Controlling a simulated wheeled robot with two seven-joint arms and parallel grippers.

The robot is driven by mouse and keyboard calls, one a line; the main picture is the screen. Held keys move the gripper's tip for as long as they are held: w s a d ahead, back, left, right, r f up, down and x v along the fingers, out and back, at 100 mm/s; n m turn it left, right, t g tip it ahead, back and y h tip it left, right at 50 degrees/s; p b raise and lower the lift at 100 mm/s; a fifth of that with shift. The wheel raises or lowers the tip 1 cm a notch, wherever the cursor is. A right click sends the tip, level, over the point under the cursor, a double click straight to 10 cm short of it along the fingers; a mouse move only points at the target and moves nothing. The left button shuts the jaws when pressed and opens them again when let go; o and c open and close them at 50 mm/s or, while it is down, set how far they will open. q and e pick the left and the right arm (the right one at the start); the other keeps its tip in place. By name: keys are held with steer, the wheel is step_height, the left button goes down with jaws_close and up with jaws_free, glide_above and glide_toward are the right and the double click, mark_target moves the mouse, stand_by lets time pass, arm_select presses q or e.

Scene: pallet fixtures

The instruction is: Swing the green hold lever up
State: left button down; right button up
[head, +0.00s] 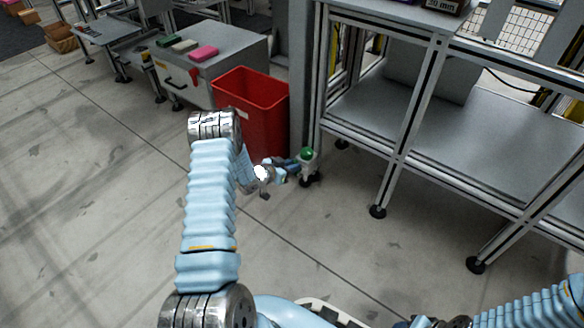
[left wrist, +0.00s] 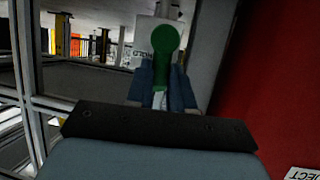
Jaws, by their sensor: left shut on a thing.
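The green hold lever (head: 307,153) is on a small pale mount at the grey post beside the red bin. In the left wrist view its round green end (left wrist: 166,42) stands in front of a pale plate with lettering, and its narrow green stem runs down between my fingers. My left gripper (head: 292,164) reaches it from the left in the head view. Its two dark blue fingers (left wrist: 161,86) are shut on the lever's stem, with the round end beyond the fingertips. My right gripper is not in view; only part of my right arm shows at the lower right.
A red bin (head: 252,105) stands close behind my left gripper. A metal-framed workbench (head: 385,110) with a lower shelf is to the right of the lever. A grey cabinet (head: 203,62) with colored blocks is at the back. The floor at left is clear.

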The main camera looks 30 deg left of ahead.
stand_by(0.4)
arm_select(q)
steer(key=c, duration=1)
jaws_free()
steer(key=shift+s, duration=0.1)
steer(key=p+v, duration=0.2)
steer(key=v, duration=1.1)
steer(key=shift+s+p, duration=0.25)
steer(key=shift+p, duration=0.15)
steer(key=shift+a+r, duration=0.1)
